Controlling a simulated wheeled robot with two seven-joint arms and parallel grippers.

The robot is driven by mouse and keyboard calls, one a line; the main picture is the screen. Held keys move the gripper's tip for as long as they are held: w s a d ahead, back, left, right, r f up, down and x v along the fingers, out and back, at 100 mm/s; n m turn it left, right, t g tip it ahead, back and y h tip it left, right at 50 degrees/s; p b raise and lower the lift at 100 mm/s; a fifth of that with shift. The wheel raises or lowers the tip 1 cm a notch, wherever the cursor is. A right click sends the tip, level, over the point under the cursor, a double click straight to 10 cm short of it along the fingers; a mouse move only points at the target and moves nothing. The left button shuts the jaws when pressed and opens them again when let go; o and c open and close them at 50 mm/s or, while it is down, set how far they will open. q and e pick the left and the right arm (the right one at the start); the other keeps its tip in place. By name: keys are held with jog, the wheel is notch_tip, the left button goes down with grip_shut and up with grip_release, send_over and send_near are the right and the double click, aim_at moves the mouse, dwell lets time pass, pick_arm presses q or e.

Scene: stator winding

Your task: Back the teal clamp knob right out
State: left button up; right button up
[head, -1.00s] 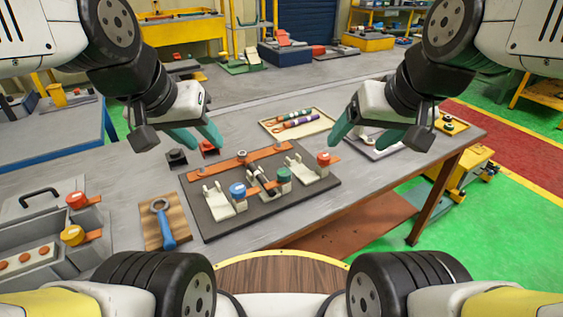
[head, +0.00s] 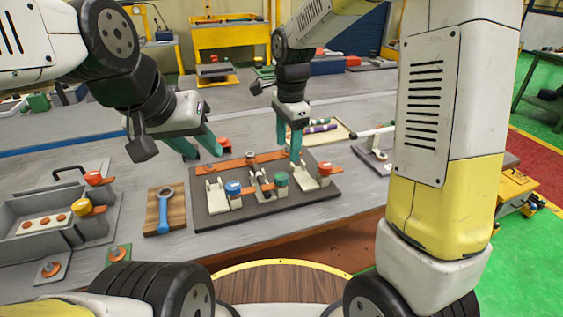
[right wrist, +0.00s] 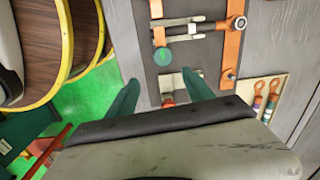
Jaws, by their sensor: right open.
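The teal clamp knob (head: 281,180) sits on the front right-centre of the dark fixture board (head: 215,218). In the right wrist view the teal knob (right wrist: 160,57) lies beyond the fingertips, above the gap between them. My right gripper (head: 288,152) is open and empty, pointing down above the board behind the teal knob. In the right wrist view its two teal fingers (right wrist: 161,90) stand apart, with a red knob partly showing between them. My left gripper (head: 203,154) is open and empty above the back left of the board.
A blue knob (head: 233,188) and a red knob (head: 324,168) flank the teal one on white clamps. An orange bar (head: 240,163) runs along the board's back. A grey bin (head: 22,218) stands at far left.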

aim_at(281, 175)
jog(key=shift+w+a+f+m, duration=0.25)
jog(key=shift+a+f, duration=0.15)
jog(key=shift+f, duration=0.15)
jog(key=shift+w+a+f+m, duration=0.15)
jog(key=shift+a+f+m, duration=0.1)
jog(key=shift+a+f, duration=0.25)
jog(key=shift+f, duration=0.4)
notch_tip(281, 175, down, 7)
jog(key=shift+f, duration=0.15)
grip_shut()
